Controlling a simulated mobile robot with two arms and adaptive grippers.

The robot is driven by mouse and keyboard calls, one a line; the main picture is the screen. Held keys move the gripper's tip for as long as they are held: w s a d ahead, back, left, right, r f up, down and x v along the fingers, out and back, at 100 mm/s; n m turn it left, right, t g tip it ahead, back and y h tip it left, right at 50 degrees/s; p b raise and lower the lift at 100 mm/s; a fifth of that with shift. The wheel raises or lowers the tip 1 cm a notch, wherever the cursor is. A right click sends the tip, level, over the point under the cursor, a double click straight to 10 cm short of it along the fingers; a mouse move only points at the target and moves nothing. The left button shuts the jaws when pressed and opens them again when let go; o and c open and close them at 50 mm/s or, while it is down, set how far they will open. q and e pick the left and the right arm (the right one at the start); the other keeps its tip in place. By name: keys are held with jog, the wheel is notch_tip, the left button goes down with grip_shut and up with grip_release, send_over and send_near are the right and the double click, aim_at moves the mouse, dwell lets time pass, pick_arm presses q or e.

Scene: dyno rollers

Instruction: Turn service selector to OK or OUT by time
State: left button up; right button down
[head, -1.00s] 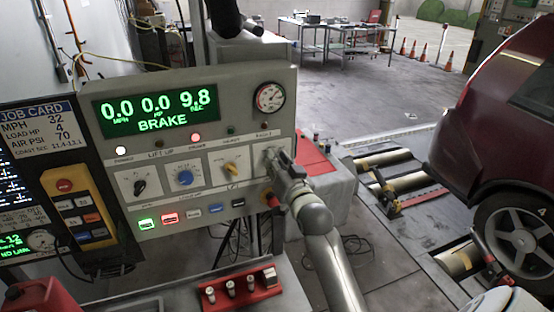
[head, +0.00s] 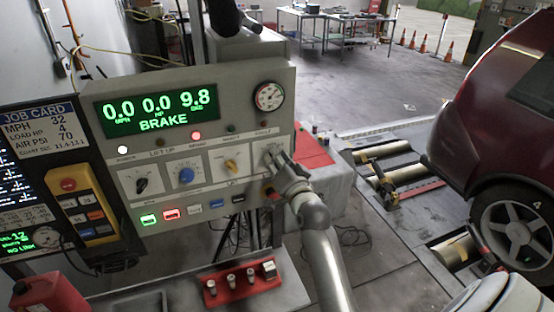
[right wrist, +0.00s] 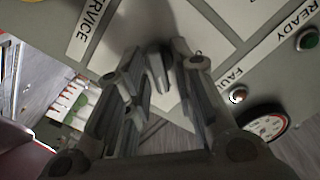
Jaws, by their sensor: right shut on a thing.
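The grey control panel (head: 245,90) stands in front of me, with a green display (head: 158,108) reading 0.0 MPH, 0.0 HP, 9.8 SEC and BRAKE. The service selector is a grey knob (right wrist: 157,68) at the right end of the knob row, beside a label reading SERVICE (right wrist: 90,28). My right gripper (head: 274,155) is shut on this knob, with its fingers on both sides of it in the right wrist view. The fingers hide most of the knob and its markings in the head view, so I cannot tell its setting. My left gripper is not in view.
The job card (head: 40,125) reads COAST SEC 11.4-12.1. Black (head: 142,186), blue (head: 186,175) and yellow (head: 231,165) knobs sit left of my gripper, with lit buttons below. A red tool holder (head: 240,284) lies in front. A dark red car (head: 505,110) stands right.

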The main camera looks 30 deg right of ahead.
jog(key=shift+r, duration=0.1)
jog(key=c, duration=1.5)
grip_release()
jog(key=v, duration=1.2)
